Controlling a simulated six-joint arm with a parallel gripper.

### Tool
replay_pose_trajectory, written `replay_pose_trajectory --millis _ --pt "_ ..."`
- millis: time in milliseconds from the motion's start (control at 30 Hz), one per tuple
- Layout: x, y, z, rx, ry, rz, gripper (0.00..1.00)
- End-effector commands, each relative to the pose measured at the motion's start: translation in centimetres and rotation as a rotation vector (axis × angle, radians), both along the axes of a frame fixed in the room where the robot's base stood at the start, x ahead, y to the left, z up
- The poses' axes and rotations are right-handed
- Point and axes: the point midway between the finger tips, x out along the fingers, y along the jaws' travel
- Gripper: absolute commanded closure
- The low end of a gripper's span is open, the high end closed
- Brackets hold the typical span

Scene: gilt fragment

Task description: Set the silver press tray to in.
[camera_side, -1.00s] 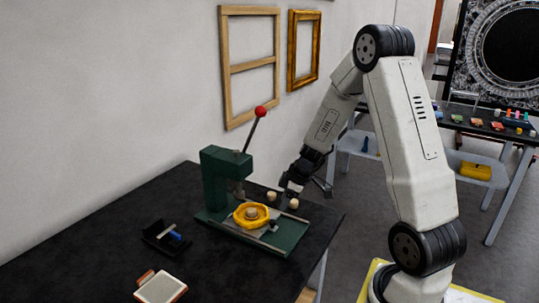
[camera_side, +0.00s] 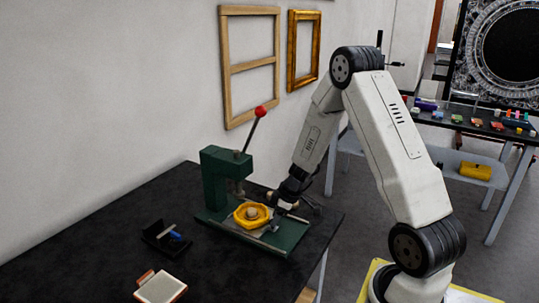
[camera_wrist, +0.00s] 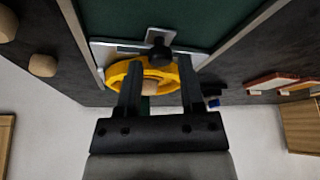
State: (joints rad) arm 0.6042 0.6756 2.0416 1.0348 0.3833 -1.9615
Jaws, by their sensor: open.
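The green press (camera_side: 224,177) with a red-knobbed lever (camera_side: 260,112) stands on the black table. Its silver tray (camera_side: 264,233) lies on the green base, out toward the front right of the press column. A yellow ring (camera_side: 245,223) with a tan piece (camera_side: 252,212) inside it sits on the tray.
Small tan pieces (camera_wrist: 42,65) lie beside the base. A dark holder with a blue part (camera_side: 167,237) and a red-edged white pad (camera_side: 160,287) lie on the table's left part. The wall stands behind the press. The table between holder and base is clear.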

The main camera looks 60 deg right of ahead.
Motion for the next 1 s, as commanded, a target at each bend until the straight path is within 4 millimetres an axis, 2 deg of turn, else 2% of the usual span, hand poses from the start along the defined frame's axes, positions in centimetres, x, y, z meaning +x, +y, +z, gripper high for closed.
replay_pose_trajectory --millis 200,500,533,667,1000 --pt "0.31 0.15 -0.92 -0.001 0.001 0.001 0.51" --pt "0.36 0.16 -1.01 -0.001 0.001 0.0 0.51" --pt "0.36 0.17 -1.01 -0.001 0.001 0.0 0.58" --pt "0.36 0.16 -1.0 -0.001 0.001 0.0 0.99" --pt "0.35 0.13 -0.98 -0.001 0.001 -0.001 1.0"
